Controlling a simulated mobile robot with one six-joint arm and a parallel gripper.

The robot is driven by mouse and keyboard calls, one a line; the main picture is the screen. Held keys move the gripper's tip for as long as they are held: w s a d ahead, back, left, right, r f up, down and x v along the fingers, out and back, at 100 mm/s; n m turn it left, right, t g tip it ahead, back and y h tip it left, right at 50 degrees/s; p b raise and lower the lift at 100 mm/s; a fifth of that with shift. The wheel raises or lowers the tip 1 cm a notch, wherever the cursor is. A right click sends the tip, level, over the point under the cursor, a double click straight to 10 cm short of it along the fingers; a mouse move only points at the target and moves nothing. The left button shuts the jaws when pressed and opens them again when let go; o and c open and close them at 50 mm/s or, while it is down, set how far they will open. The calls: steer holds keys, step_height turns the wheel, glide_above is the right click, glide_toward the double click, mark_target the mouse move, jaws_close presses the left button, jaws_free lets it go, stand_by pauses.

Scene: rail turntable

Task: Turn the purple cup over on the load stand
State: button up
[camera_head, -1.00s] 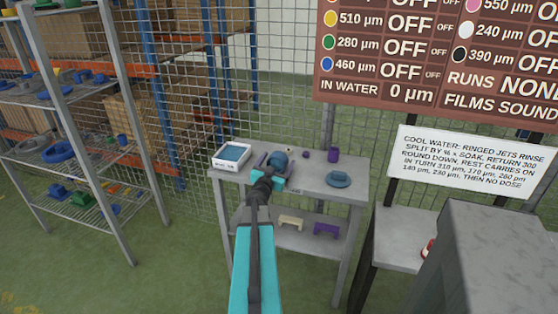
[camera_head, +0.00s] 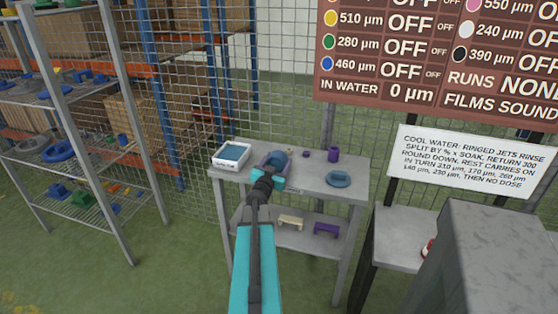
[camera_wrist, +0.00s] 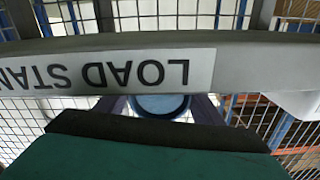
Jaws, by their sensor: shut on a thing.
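The purple cup (camera_head: 333,154) stands on the load stand (camera_head: 312,187) at the back right, apart from my gripper. It is too small to tell which end is up. My gripper (camera_head: 275,160) is over the stand's left half, shut on a blue round thing (camera_head: 280,157) between its purplish fingers. In the wrist view the blue round thing (camera_wrist: 160,104) shows partly, between the two fingers (camera_wrist: 158,108). The stand's edge with an upside-down label (camera_wrist: 140,72) covers its upper part. My wrist hides the lower part.
A white tray (camera_head: 219,160) stands left of my gripper. A blue hat-shaped thing (camera_head: 338,179) lies at front right, and a small purple thing (camera_head: 306,154) lies left of the cup. A mesh fence (camera_head: 290,110) rises behind. The lower shelf holds a cream piece (camera_head: 290,222) and a purple piece (camera_head: 326,229).

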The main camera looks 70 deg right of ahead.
steer(key=shift+r, duration=0.15)
step_height(320, 180, up, 28)
steer(key=p, duration=0.9)
steer(key=shift+a, duration=0.1)
stand_by(0.6)
